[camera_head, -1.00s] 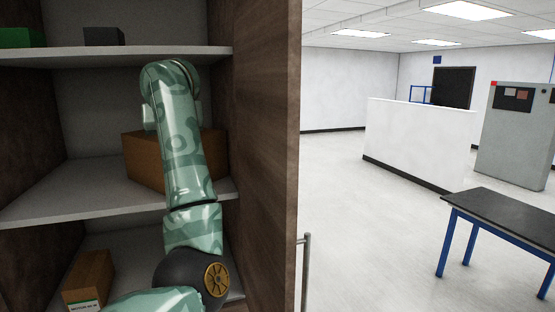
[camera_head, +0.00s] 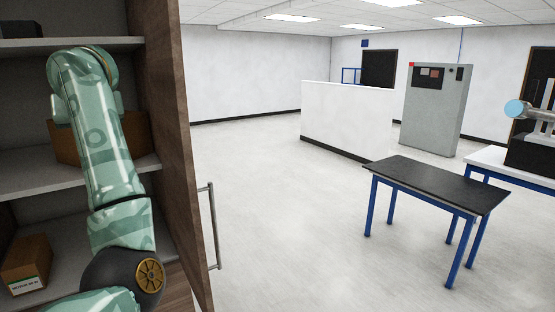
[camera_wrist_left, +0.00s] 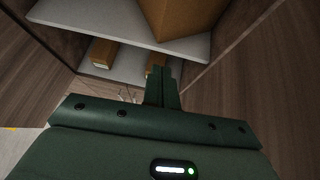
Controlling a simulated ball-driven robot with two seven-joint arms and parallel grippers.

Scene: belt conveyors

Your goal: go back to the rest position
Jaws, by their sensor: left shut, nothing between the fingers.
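My left arm (camera_head: 95,135) stands in front of an open wooden shelf cabinet in the head view, and its gripper is hidden there. In the left wrist view my left gripper (camera_wrist_left: 163,75) has its fingers together with nothing between them. It points toward the cabinet's lower shelf. My right gripper is in neither view.
A large brown box (camera_head: 135,132) sits on the middle shelf (camera_head: 35,182), partly behind my arm. A smaller box (camera_head: 27,262) lies below. The cabinet's side panel (camera_head: 170,130) and handle (camera_head: 213,225) are close right of my arm. Open floor leads to a black table (camera_head: 435,182).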

